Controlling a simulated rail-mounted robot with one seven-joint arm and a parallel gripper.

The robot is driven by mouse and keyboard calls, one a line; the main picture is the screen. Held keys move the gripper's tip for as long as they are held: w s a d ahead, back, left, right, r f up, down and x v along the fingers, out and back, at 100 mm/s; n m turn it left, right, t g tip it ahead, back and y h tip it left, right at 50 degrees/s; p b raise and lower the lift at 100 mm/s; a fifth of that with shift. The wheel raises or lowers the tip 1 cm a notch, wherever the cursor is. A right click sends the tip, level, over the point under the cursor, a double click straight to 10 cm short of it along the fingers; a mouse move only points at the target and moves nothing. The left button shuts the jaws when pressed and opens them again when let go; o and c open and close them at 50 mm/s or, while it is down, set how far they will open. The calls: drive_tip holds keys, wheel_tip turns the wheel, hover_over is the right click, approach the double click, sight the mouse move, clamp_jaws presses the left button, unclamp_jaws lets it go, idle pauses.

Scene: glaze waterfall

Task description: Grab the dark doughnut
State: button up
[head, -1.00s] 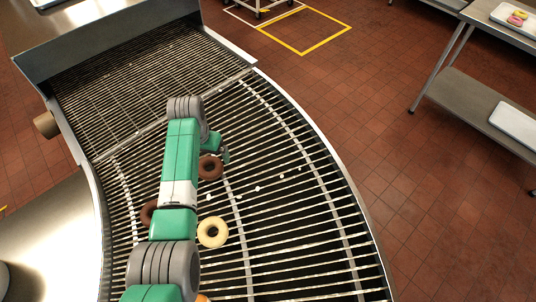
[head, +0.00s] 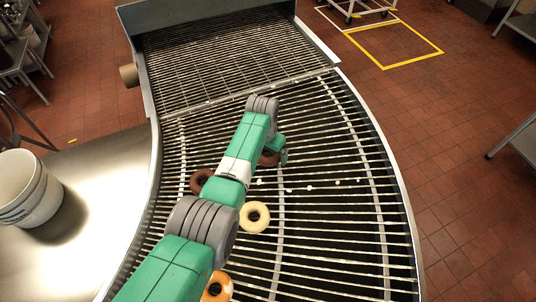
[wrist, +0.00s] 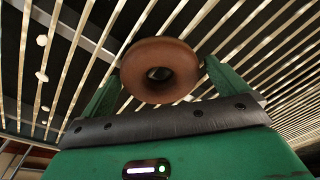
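A dark brown doughnut (head: 268,158) lies on the slatted conveyor, partly hidden behind my arm in the head view. In the wrist view the dark doughnut (wrist: 160,70) shows its ring between the two green fingers of my gripper (wrist: 163,72). The fingers stand wide apart, one at each side of it, and whether they touch it is unclear. In the head view my gripper (head: 283,152) is low over the belt at the doughnut's right. A second dark doughnut (head: 201,181) lies nearer, left of my arm and partly covered by it.
A pale yellow doughnut (head: 255,217) lies right of my arm, and an orange-glazed one (head: 217,288) is near the bottom. Small white bits (head: 310,187) are scattered on the belt. A white bucket (head: 27,189) stands on the metal surface at left. The belt's right side is clear.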

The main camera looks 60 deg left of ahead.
drive_tip(key=c, duration=0.8)
drive_tip(key=shift+o, duration=0.2)
drive_tip(key=shift+r, duration=0.25)
wheel_tip(320, 180, up, 4)
drive_tip(key=shift+s+d+f+p, duration=0.1)
drive_tip(key=shift+s+f+p, duration=0.1)
drive_tip(key=shift+p, duration=0.95)
drive_tip(key=s+d+p, duration=0.1)
drive_tip(key=s+d, duration=0.1)
drive_tip(key=s, duration=0.3)
drive_tip(key=s+d+p, duration=0.1)
drive_tip(key=s+p, duration=0.1)
drive_tip(key=s, duration=0.2)
drive_tip(key=s+d+r+p, duration=0.1)
drive_tip(key=s+d, duration=0.1)
drive_tip(key=s, duration=0.3)
drive_tip(key=shift+s+d, duration=0.3)
